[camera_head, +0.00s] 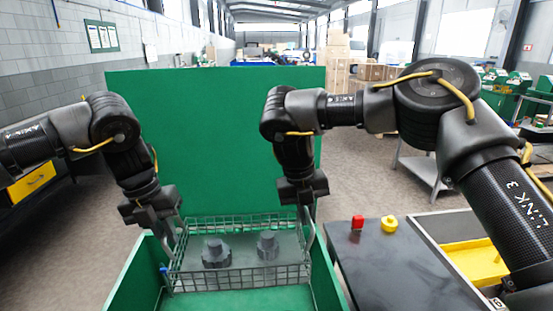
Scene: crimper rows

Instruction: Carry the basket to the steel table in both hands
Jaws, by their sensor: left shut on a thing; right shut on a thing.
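The wire basket (238,279) is in the head view at the bottom middle, inside a green-walled bay. Two dark grey knobbed parts, one on the left (215,254) and one on the right (267,245), are in it. My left gripper (167,238) is shut on the basket's left side. My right gripper (308,228) is shut on the basket's right side. The basket looks about level. I cannot tell whether its bottom touches the green surface (240,301) below. I cannot tell which surface is the steel table.
A green panel (215,130) stands upright behind the basket. A dark tabletop (390,270) at right holds a red button (357,222) and a yellow knob (389,223), beside a yellow tray (478,262). Cardboard boxes (340,62) stand far back. Open floor (365,165) lies right of the panel.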

